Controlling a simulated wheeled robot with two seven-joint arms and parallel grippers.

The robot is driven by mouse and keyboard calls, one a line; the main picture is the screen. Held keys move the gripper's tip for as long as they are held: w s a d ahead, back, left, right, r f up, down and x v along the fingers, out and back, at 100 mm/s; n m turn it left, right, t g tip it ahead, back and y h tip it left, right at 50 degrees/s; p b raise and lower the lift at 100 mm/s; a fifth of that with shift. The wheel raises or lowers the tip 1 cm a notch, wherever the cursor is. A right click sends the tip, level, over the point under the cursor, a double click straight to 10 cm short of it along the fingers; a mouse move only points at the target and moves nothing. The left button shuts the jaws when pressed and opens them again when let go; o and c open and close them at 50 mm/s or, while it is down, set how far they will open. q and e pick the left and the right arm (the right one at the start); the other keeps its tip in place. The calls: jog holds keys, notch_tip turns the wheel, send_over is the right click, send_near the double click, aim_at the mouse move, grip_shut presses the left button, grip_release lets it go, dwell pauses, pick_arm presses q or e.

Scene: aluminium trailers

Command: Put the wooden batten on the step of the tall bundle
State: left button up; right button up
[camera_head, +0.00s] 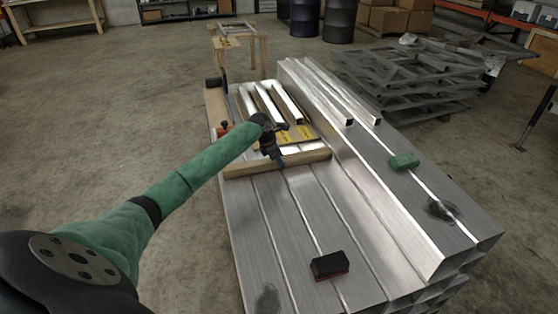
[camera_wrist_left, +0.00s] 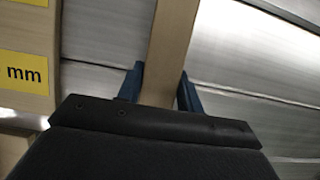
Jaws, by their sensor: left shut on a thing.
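The wooden batten (camera_head: 305,158) is a short, light-brown bar lying crosswise over the lower aluminium tubes (camera_head: 290,215). My left gripper (camera_head: 279,162) comes down on its middle. In the left wrist view the batten (camera_wrist_left: 172,45) runs between the blue fingers of my left gripper (camera_wrist_left: 161,90), which is shut on it. Whether the batten touches the tubes beneath is hard to tell. The tall bundle (camera_head: 400,215) of aluminium tubes stands to the right, its top above the lower tubes. My right gripper is not in view.
Several short tubes on a board with yellow labels (camera_head: 305,132) lie behind the batten. A black-and-red block (camera_head: 329,265) sits on the lower tubes in front. A green block (camera_head: 404,161) and loose bars (camera_head: 345,105) lie on the tall bundle. Grey frames (camera_head: 410,80) are stacked behind.

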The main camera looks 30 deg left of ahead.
pick_arm(q)
jog(key=o, duration=1.2)
jog(key=shift+o, duration=0.2)
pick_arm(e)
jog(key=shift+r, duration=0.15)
pick_arm(q)
jog(key=v, duration=1.2)
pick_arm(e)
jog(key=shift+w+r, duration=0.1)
pick_arm(q)
jog(key=shift+w+d+r, duration=0.1)
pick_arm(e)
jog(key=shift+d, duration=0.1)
